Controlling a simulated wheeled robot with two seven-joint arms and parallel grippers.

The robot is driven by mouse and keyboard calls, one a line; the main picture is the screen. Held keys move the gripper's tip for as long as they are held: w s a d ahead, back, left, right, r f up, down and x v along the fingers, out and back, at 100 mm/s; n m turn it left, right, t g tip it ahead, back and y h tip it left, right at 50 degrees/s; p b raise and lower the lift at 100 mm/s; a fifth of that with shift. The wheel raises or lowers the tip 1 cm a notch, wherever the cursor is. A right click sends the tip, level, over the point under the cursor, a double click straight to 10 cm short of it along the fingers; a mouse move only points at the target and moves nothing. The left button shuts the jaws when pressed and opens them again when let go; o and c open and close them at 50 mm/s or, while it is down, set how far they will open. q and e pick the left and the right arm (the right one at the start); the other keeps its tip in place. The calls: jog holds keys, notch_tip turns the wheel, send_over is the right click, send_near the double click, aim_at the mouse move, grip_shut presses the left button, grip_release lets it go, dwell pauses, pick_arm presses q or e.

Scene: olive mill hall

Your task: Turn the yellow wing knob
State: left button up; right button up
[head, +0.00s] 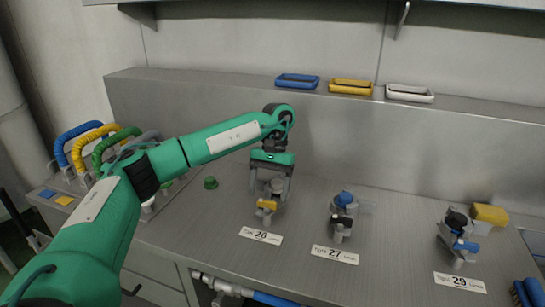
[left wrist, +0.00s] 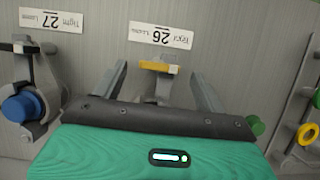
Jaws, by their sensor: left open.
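The yellow wing knob (head: 267,204) sits on a small grey fitting behind the label marked 26 on the steel bench. In the left wrist view the knob (left wrist: 158,68) is a yellow bar lying across the picture, between the two fingers and a little beyond them. My left gripper (head: 271,184) points down over this fitting. Its fingers are open, one on each side, with a visible gap to the knob in the left wrist view (left wrist: 161,82). The gripper partly hides the fitting's upper part in the head view. My right gripper is not in view.
A fitting with a blue cap (head: 344,198) and black wing stands behind label 27. Another with a blue wing (head: 465,245) is behind label 29, beside a yellow block (head: 490,214). A green cap (head: 210,183) and coloured hoses (head: 95,140) are at left. Trays (head: 351,86) line the ledge.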

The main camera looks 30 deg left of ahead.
pick_arm(q)
jog(key=p+v, duration=0.2)
jog(key=v, duration=0.9)
jog(key=shift+r, duration=0.35)
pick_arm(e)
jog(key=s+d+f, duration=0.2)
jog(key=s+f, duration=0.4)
pick_arm(q)
jog(key=shift+w+f, duration=0.1)
